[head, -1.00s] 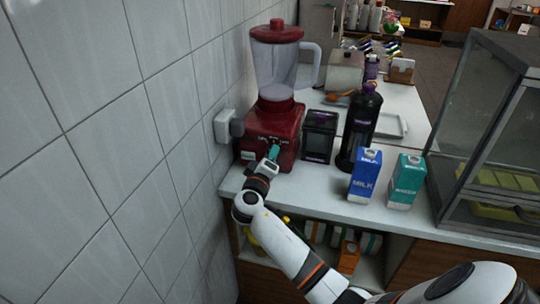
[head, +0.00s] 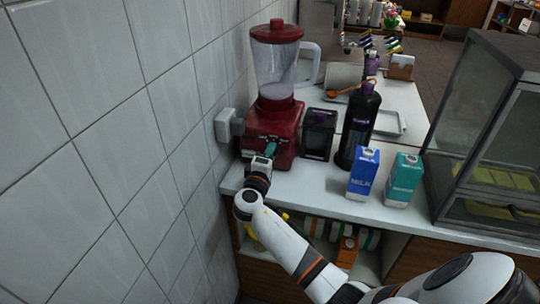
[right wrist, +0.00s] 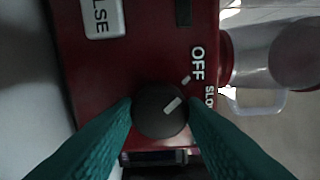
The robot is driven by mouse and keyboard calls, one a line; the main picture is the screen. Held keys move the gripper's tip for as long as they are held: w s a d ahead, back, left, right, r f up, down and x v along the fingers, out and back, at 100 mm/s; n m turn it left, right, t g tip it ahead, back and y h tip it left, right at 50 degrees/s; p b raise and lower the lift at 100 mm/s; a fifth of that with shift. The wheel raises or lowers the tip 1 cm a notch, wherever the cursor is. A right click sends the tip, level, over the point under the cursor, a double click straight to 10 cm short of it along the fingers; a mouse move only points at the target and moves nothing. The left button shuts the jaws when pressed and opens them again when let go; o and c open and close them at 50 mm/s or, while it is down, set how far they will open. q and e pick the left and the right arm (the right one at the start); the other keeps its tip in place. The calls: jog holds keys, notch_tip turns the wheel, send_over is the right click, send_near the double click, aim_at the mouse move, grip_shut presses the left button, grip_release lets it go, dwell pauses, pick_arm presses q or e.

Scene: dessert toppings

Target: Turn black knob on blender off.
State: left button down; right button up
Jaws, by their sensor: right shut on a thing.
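The red blender (head: 272,130) with a clear jug (head: 277,72) and red lid stands on the counter against the tiled wall. Its black knob (right wrist: 160,110) shows in the right wrist view on the red front panel. The knob's white mark points to the upper right, roughly toward the tick by the OFF label (right wrist: 197,65). My right gripper (right wrist: 160,112) has its teal fingers on either side of the knob, shut on it. In the head view the right gripper (head: 270,150) is at the blender's front. My left gripper is not in view.
A black grinder-like box (head: 318,134) and a dark bottle (head: 358,125) stand right of the blender. A blue milk carton (head: 363,174) and a teal carton (head: 404,180) are nearer the counter's front edge. A glass case (head: 490,140) stands at right.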

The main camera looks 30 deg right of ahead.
jog(key=o, duration=1)
jog(key=shift+a, duration=0.1)
jog(key=b+v, duration=0.2)
jog(key=v, duration=1)
jog(key=shift+f, duration=0.1)
